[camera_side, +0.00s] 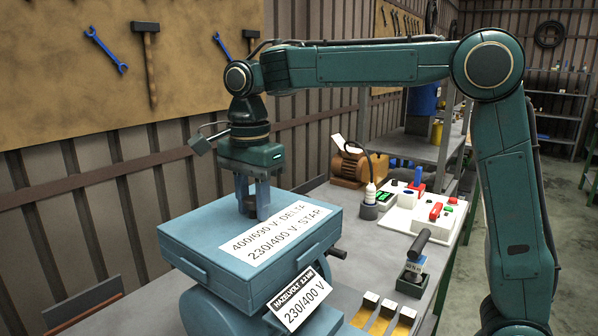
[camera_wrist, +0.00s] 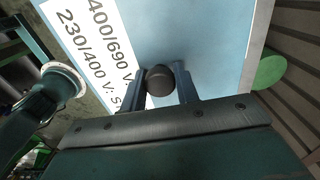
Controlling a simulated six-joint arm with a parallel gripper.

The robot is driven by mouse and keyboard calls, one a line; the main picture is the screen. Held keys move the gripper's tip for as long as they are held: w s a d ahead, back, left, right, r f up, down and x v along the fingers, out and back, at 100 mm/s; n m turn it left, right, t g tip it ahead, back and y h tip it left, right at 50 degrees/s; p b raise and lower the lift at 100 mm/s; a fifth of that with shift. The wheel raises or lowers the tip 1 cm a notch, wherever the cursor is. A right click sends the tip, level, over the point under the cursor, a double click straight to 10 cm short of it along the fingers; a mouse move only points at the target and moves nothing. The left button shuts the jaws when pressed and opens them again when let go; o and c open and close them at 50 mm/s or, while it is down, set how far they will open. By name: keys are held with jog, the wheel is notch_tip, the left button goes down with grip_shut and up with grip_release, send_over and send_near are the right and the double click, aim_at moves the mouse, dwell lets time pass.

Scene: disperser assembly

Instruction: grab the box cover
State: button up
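The box cover (camera_side: 188,240) is a flat blue lid with white labels, lying level on the blue motor's terminal box. It also fills much of the wrist view (camera_wrist: 190,30). A round dark knob (camera_wrist: 160,80) stands up from the cover. My gripper (camera_side: 252,208) points straight down over the cover, with its fingertips low around the knob. In the wrist view my gripper's two fingers (camera_wrist: 161,82) stand on either side of the knob, very close to it. I cannot tell whether they press on it. The far side of the knob is hidden.
A tilted voltage plate (camera_side: 301,300) hangs at the box's front right corner. Yellow-and-metal pieces (camera_side: 383,315) and a black-handled tool (camera_side: 415,262) are on the bench to the right. A white control panel (camera_side: 420,215) and a brown motor (camera_side: 350,168) stand behind.

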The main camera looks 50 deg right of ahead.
grip_shut()
jog(key=shift+r, duration=0.2)
jog(key=shift+r, duration=4.85)
